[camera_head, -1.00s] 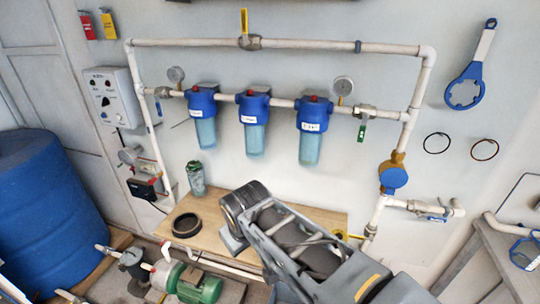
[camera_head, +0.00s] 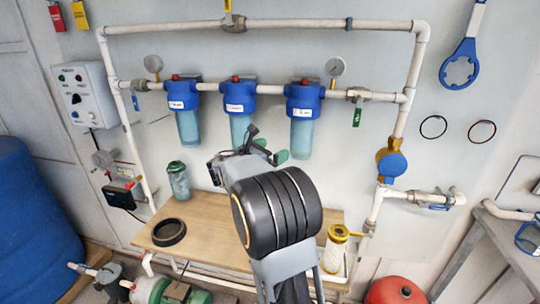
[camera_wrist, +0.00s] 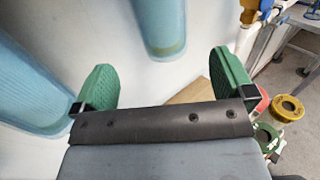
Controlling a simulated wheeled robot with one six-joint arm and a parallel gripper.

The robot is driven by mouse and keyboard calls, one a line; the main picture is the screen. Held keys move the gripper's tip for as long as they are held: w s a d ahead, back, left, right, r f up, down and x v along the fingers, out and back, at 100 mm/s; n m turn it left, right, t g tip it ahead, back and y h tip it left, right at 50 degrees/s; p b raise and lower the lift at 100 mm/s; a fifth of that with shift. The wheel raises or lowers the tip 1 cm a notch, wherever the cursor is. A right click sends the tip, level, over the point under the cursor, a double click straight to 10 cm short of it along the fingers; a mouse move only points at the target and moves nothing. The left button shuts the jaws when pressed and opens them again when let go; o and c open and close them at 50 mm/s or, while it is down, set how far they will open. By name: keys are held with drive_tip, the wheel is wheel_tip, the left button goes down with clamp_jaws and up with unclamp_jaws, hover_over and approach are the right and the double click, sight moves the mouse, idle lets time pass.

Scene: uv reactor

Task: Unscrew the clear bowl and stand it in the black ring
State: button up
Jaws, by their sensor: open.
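Three filter housings hang from the pipe, each with a blue head and a see-through light-blue bowl: left (camera_head: 188,128), middle (camera_head: 238,128) and right (camera_head: 302,134). I cannot tell which one the task means. The black ring (camera_head: 168,232) lies flat and empty on the wooden bench. My gripper (camera_head: 270,150) is raised in front of the housings, between the middle and right bowls in the head view. Its green fingers are spread with nothing between them. In the wrist view, one bowl (camera_wrist: 160,25) hangs beyond the gap between the fingers (camera_wrist: 160,62), apart from them; another bowl (camera_wrist: 40,85) is at the left.
A grey-green clear canister (camera_head: 178,180) stands on the wooden bench (camera_head: 205,235) behind the ring. A yellow-and-white container (camera_head: 335,248) stands at the right. A blue wrench (camera_head: 463,62) hangs on the wall. Pipes (camera_head: 400,110) frame the housings.

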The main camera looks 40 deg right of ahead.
sight(293, 141)
drive_tip(key=d+p, duration=0.1)
drive_tip(key=d, duration=0.8)
drive_tip(key=d+p, duration=0.1)
drive_tip(key=d, duration=0.3)
drive_tip(key=shift+w+d+p, duration=0.15)
drive_tip(key=shift+w+p, duration=0.15)
drive_tip(key=shift+c, duration=0.2)
drive_tip(key=c, duration=1)
drive_tip(key=o, duration=1)
drive_tip(key=shift+o, duration=0.2)
drive_tip(key=a+b, duration=0.2)
drive_tip(key=a, duration=1.2)
drive_tip(key=shift+s+b, duration=0.35)
drive_tip(key=shift+b, duration=0.05)
